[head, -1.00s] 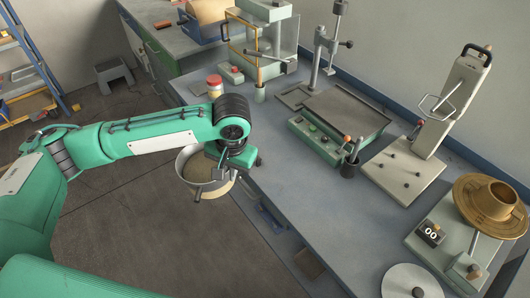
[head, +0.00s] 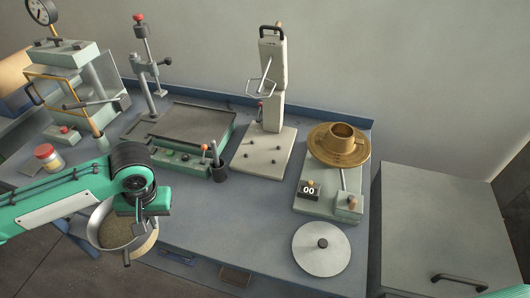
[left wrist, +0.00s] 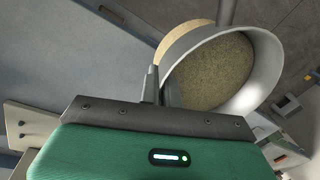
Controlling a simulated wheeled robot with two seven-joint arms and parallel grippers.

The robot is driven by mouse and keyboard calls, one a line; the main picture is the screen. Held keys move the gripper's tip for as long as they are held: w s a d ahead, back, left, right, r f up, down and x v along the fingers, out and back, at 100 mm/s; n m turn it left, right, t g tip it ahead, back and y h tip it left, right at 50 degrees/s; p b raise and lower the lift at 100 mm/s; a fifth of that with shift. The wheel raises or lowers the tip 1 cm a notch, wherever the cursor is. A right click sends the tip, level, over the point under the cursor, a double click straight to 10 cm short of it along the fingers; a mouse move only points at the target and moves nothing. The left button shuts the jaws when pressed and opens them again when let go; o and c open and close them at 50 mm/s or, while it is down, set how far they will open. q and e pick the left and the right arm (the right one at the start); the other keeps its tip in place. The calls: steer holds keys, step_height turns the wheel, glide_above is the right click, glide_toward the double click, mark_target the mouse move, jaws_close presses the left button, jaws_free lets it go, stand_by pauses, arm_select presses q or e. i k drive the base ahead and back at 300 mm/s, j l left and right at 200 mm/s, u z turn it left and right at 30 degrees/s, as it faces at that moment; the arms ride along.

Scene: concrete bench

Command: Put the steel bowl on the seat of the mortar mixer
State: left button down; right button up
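The steel bowl (head: 91,228) hangs in my left gripper (head: 138,212), left of and in front of the bench edge. It holds a sandy, grainy fill and looks roughly level. In the left wrist view my left gripper's fingers (left wrist: 160,88) are closed on the wall of the bowl (left wrist: 268,78). The mortar mixer (head: 272,80) stands at the back middle of the bench with its white head raised and a wire paddle hanging in front. Its seat, a pale base plate with small dark pins (head: 263,152), is empty. My right gripper is not in view.
Right are a counter device with a brass dish and cup (head: 338,148) and a round plate (head: 321,250).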

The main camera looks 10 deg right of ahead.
mark_target(257, 155)
steer(key=j+z, duration=0.15)
steer(key=z, duration=0.3)
steer(key=j+z, duration=0.15)
steer(key=z, duration=0.35)
steer(key=j+z, duration=0.15)
steer(key=z, duration=0.3)
steer(key=k+j+z, duration=0.15)
steer(key=j+z, duration=0.2)
steer(key=k+j+z, duration=0.35)
steer(key=j, duration=0.2)
steer(key=k+j+z, duration=0.15)
steer(key=j+z, duration=0.2)
steer(key=j, duration=0.5)
